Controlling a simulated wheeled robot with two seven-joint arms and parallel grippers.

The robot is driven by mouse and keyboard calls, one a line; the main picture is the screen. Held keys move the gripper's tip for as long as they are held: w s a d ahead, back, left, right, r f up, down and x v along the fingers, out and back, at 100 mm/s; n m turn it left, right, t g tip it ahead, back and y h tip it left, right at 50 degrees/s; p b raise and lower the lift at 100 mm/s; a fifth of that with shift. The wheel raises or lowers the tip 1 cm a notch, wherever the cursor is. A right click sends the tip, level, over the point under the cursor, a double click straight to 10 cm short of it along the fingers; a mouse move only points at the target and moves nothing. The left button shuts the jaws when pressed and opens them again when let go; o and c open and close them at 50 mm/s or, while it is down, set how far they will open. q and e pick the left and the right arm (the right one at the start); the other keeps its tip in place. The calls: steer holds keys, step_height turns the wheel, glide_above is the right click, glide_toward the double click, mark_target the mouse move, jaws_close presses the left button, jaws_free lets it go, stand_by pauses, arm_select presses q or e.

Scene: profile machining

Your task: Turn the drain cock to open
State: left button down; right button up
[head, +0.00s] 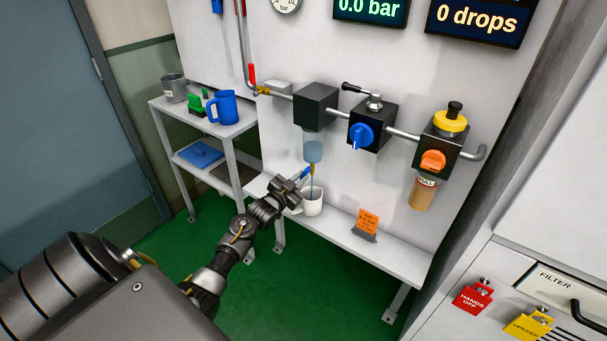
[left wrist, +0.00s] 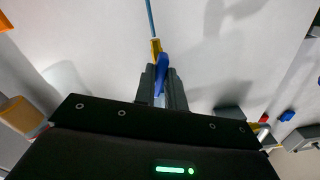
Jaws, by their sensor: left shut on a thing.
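The drain cock (head: 312,168) is a small brass piece with a blue lever, under the pale blue bowl (head: 313,149) of the left black block (head: 316,106). My left gripper (head: 303,179) reaches it from the lower left. In the left wrist view, the brass cock body (left wrist: 156,47) is just beyond the fingertips. My gripper (left wrist: 163,85) is shut on the blue lever (left wrist: 162,68), one dark finger on each side. A thin dark line runs from the cock down to a white mug (head: 313,204); whether it is tube or liquid I cannot tell. My right gripper is out of view.
The mug stands on a white ledge (head: 395,257) with an orange sign (head: 367,222) to its right. A blue knob (head: 361,135) and an orange knob (head: 433,160) are on the blocks further right. A side shelf (head: 230,129) holds a blue jug (head: 222,107).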

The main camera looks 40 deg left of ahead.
arm_select(q)
steer(key=shift+d+f, duration=0.4)
steer(key=shift+d, duration=0.2)
steer(key=n+p, duration=0.2)
steer(key=n, duration=0.2)
steer(key=shift+d+h, duration=0.15)
steer(key=shift+h, duration=0.15)
steer(key=c, duration=1.8)
jaws_free()
steer(key=shift+f, duration=0.1)
steer(key=shift+c, duration=0.2)
steer(key=o, duration=0.5)
steer(key=shift+w, duration=0.1)
steer(key=s+p, duration=0.1)
steer(key=s, duration=0.1)
steer(key=s+p, duration=0.3)
steer(key=s, duration=0.2)
steer(key=shift+a+r+p, duration=0.2)
steer(key=shift+r+p, duration=0.15)
